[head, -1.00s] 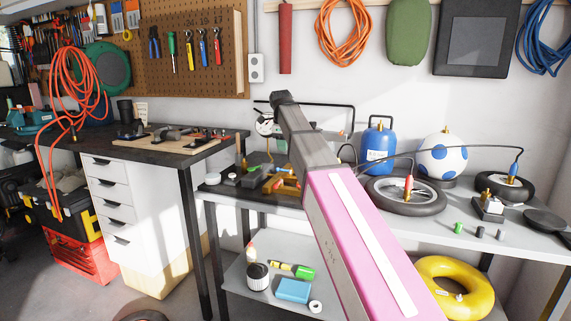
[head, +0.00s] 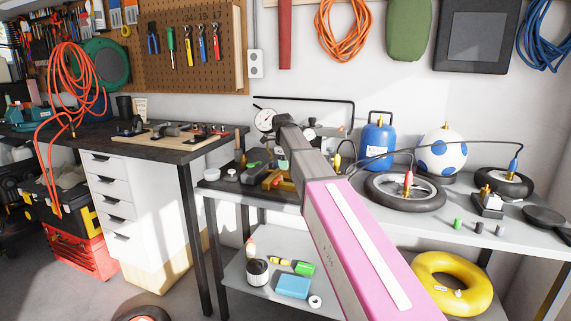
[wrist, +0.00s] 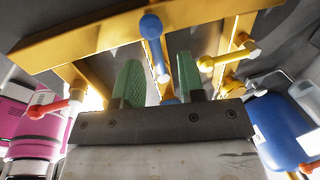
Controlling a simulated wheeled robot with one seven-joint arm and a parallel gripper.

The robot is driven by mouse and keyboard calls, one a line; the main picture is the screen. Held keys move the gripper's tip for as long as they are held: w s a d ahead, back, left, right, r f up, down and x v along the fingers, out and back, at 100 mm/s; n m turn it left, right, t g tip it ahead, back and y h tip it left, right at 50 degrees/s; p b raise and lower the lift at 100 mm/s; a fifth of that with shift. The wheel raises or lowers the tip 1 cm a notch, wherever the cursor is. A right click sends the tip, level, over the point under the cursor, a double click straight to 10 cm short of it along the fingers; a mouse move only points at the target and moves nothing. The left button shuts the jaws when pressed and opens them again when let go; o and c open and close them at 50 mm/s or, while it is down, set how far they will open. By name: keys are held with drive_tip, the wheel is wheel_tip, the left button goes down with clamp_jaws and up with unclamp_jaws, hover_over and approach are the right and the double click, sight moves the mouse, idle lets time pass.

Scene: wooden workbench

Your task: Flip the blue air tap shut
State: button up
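The blue air tap (wrist: 153,45) shows in the wrist view on a yellow manifold (wrist: 90,40). Its blue lever points down the picture, toward the gap between my fingers. My gripper (wrist: 160,80) has two green fingers standing apart, one on each side of the lever's line; I cannot tell whether either touches it. A yellow tap (wrist: 228,58) is to the right of the fingers, and a red tap (wrist: 50,107) is to the left. In the head view the manifold (head: 283,184) is partly visible on the bench, and my arm hides my gripper and the blue tap.
A blue tank (head: 377,142) stands right of the manifold, also close at right in the wrist view (wrist: 280,130). A dial gauge (head: 265,120) stands behind. A wheel (head: 380,196), a spotted ball (head: 445,151) and hoses occupy the bench's right side.

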clamp_jaws()
idle(0.3)
drive_tip(key=n, duration=0.4)
drive_tip(key=shift+s+d+n+y, duration=0.1)
drive_tip(key=shift+s+n+y, duration=0.3)
drive_tip(key=n, duration=0.3)
drive_tip(key=n+y, duration=0.1)
drive_tip(key=shift+s+d+n, duration=0.1)
drive_tip(key=shift+s+n, duration=0.2)
drive_tip(key=n, duration=0.4)
drive_tip(key=shift+s+d+y, duration=0.2)
drive_tip(key=shift+d+y, duration=0.1)
drive_tip(key=shift+s+d+n+g, duration=0.15)
drive_tip(key=shift+n+g, duration=0.15)
drive_tip(key=shift+n, duration=0.8)
drive_tip(key=shift+w+d+n+g, duration=0.1)
drive_tip(key=shift+n+g, duration=0.2)
drive_tip(key=shift+n, duration=0.8)
